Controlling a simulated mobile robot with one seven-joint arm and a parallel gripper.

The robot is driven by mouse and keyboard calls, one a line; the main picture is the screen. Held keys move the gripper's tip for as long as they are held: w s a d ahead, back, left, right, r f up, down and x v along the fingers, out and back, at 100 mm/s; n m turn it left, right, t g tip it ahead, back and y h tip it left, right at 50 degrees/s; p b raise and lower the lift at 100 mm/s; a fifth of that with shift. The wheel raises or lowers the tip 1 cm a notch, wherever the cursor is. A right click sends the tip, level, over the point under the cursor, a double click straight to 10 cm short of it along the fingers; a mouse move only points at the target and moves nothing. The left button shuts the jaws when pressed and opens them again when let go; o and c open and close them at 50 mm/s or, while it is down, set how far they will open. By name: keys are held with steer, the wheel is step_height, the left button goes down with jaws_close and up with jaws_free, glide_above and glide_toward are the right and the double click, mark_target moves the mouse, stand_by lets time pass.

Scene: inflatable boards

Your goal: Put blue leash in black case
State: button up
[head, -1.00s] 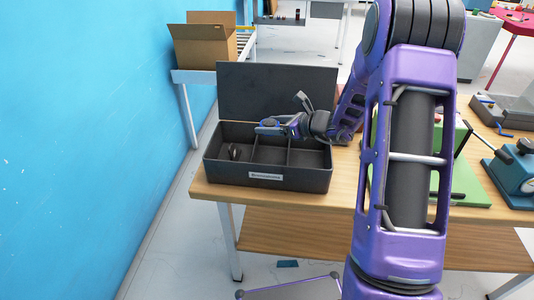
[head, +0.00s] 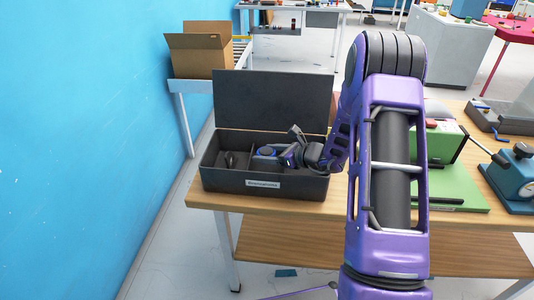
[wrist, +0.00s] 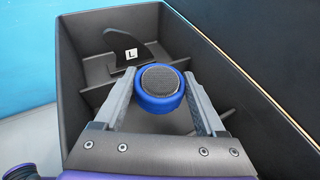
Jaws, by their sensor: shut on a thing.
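The black case (head: 262,184) stands open on the wooden table, with its lid (head: 272,100) raised at the back and dividers inside. My gripper (head: 266,151) is low at the case's opening, around its middle part. In the wrist view, my gripper (wrist: 157,92) is shut on the blue leash (wrist: 158,103), a round blue coil with a dark textured top, held between the two fingers. Case walls and dividers show around it. Whether the leash touches the case floor cannot be told.
A black fin (wrist: 122,47) marked L lies in the case's left compartment. A green device (head: 450,170) and a blue device (head: 512,174) stand to the right on the table. A cardboard box (head: 198,54) stands behind.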

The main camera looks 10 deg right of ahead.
steer(key=shift+f+b, duration=0.4)
steer(key=o, duration=1.4)
steer(key=shift+r, duration=0.15)
steer(key=shift+r+p, duration=0.3)
steer(key=shift+p, duration=0.2)
steer(key=v, duration=1.2)
steer(key=shift+r, duration=0.25)
